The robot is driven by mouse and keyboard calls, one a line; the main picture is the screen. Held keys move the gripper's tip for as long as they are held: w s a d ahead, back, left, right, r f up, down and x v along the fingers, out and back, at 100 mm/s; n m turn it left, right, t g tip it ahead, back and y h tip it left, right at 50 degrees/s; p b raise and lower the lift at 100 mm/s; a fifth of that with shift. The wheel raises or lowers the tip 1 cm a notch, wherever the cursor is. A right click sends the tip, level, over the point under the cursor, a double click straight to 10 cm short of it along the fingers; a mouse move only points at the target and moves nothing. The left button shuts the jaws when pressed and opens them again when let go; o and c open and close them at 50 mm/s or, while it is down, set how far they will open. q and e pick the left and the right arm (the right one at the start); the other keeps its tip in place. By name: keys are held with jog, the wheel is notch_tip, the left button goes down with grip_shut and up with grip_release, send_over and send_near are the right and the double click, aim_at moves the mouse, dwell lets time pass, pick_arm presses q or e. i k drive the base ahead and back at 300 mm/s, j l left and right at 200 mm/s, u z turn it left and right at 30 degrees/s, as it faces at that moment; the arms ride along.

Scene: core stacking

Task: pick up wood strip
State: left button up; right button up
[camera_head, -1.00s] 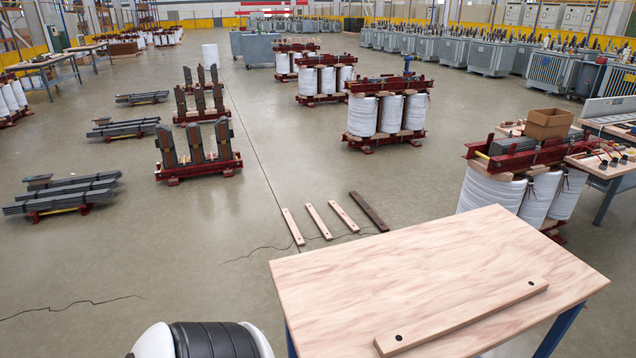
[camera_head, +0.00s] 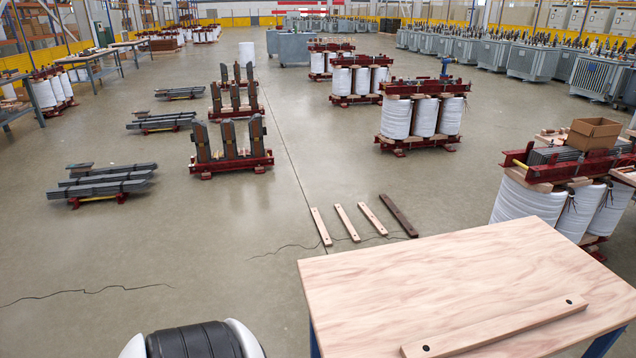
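A long pale wood strip (camera_head: 497,328) with a dark hole near each end lies flat on the wooden table (camera_head: 420,268) at the lower right. It lies slantwise along the table's near side. On the floor beyond the table are three pale strips (camera_head: 320,226), (camera_head: 346,222), (camera_head: 373,218) and one dark brown strip (camera_head: 399,215), side by side. Neither of my grippers shows in the head view. Only a black and white part of my own body shows at the bottom edge.
White-wrapped coils in red frames (camera_head: 423,117) stand beyond the table, with another set (camera_head: 527,200) close to its right. Core stacks (camera_head: 230,148) and dark sheet piles (camera_head: 102,185) stand at left. The floor left of the table is open.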

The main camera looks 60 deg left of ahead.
aim_at(352, 233)
jog(key=i+u, duration=0.1)
jog(key=u, duration=0.35)
jog(key=i+u, duration=0.15)
jog(key=u, duration=0.35)
jog(key=i+u, duration=0.15)
jog(key=u, duration=0.3)
jog(key=i+u, duration=0.1)
jog(key=u, duration=0.35)
